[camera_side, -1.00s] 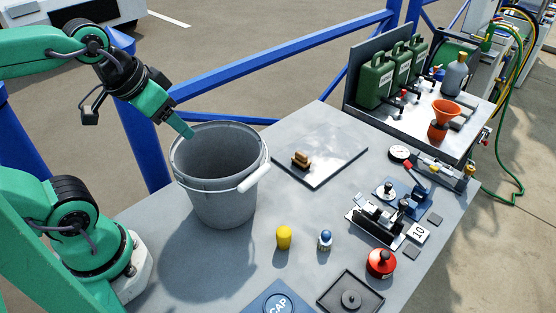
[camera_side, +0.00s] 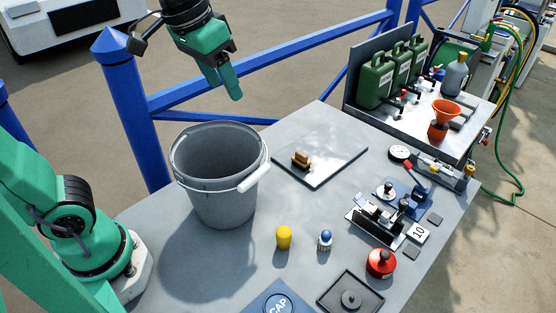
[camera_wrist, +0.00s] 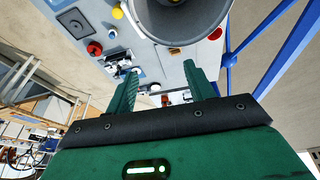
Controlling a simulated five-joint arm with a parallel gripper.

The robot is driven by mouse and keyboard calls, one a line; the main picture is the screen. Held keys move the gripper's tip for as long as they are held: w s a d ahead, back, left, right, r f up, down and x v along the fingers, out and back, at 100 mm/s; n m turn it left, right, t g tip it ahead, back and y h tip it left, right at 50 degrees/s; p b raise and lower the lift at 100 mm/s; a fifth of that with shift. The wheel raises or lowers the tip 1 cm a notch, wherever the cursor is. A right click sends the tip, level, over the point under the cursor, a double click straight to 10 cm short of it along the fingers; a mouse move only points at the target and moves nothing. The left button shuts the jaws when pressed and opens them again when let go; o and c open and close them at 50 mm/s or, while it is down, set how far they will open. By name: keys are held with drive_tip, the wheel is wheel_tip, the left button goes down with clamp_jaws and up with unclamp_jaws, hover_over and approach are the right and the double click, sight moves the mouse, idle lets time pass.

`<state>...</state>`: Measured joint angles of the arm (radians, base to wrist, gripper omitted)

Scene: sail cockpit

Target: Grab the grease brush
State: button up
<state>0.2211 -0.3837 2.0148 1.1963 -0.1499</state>
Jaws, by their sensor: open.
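A small brown wooden block-like piece with a dark lower part, which looks like the grease brush (camera_side: 301,160), lies on a pale flat plate (camera_side: 335,165) behind the bucket's right side. It also seems to show as a small brown spot in the wrist view (camera_wrist: 175,50). My gripper (camera_side: 234,94) is high above the table, up and to the left of the brush and apart from it. In the wrist view its two green fingers (camera_wrist: 160,68) are spread with nothing held between them.
A grey bucket (camera_side: 222,205) stands left of the plate. In front are a yellow cap (camera_side: 284,238), a small blue-white piece (camera_side: 325,240), a red knob (camera_side: 381,263) and a black tray (camera_side: 350,282). A metal fixture (camera_side: 378,218) stands right. Green cans (camera_side: 375,80) stand behind.

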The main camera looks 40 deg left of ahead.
drive_tip(key=w+d+g, duration=0.2)
drive_tip(key=w+d, duration=0.4)
drive_tip(key=d, duration=0.3)
drive_tip(key=m+g, duration=0.1)
drive_tip(key=g, duration=0.1)
hover_over(327, 233)
wheel_tip(327, 233, down, 4)
drive_tip(key=shift+y, duration=0.4)
wheel_tip(327, 233, down, 22)
drive_tip(key=shift+s+a+r, duration=0.1)
drive_tip(key=shift+a, duration=0.05)
drive_tip(key=shift+f, duration=3.1)
drive_tip(key=c, duration=1)
drive_tip(key=shift+c, duration=0.2)
drive_tip(key=shift+r, duration=0.15)
